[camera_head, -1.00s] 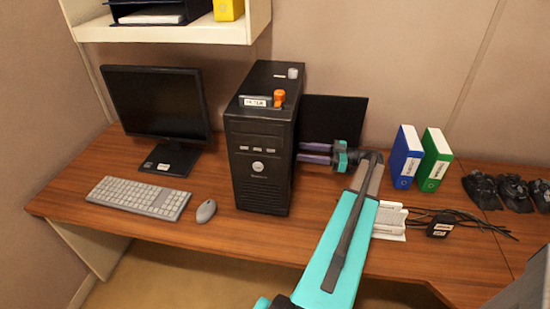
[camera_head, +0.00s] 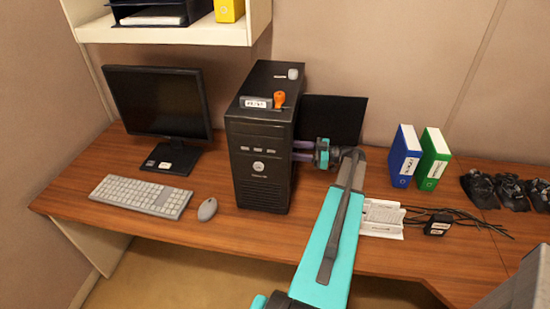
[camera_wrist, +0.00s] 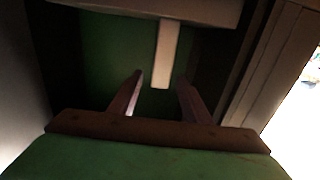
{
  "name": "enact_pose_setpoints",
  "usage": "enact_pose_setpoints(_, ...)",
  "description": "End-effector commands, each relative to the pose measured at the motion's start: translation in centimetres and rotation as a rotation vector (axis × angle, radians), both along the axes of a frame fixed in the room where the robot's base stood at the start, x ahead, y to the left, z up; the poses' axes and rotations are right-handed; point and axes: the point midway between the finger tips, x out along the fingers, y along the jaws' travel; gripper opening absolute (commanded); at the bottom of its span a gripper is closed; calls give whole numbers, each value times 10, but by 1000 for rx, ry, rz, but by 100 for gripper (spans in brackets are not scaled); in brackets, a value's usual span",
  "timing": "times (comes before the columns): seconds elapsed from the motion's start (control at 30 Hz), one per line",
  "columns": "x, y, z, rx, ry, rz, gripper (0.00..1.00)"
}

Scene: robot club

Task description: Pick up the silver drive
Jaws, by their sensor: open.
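My gripper (camera_head: 302,151) reaches in from the right at the side of the black computer tower (camera_head: 258,173). Its fingertips are hidden behind the tower's edge in the head view. In the wrist view my gripper (camera_wrist: 161,81) is open, its two fingers apart inside a dark space with a green board at the back. A pale upright bar (camera_wrist: 165,52) hangs in front of the fingers, roughly between the tips; no grip on it shows. It may be the silver drive, but I cannot tell. A small silver-grey object (camera_head: 293,73) also sits on top of the tower.
A monitor (camera_head: 155,105), keyboard (camera_head: 141,196) and mouse (camera_head: 207,209) are left. A black panel (camera_head: 335,112) stands behind my gripper. White paper (camera_head: 382,222), cables and binders (camera_head: 404,157) are right.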

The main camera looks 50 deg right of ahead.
Motion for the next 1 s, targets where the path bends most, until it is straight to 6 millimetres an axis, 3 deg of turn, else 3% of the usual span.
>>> enact_pose_setpoints(0.5, 37, 25, 2, 0, 0, 0, 44)
enact_pose_setpoints(1.0, 39, 27, -1, 0, 0, -2, 44)
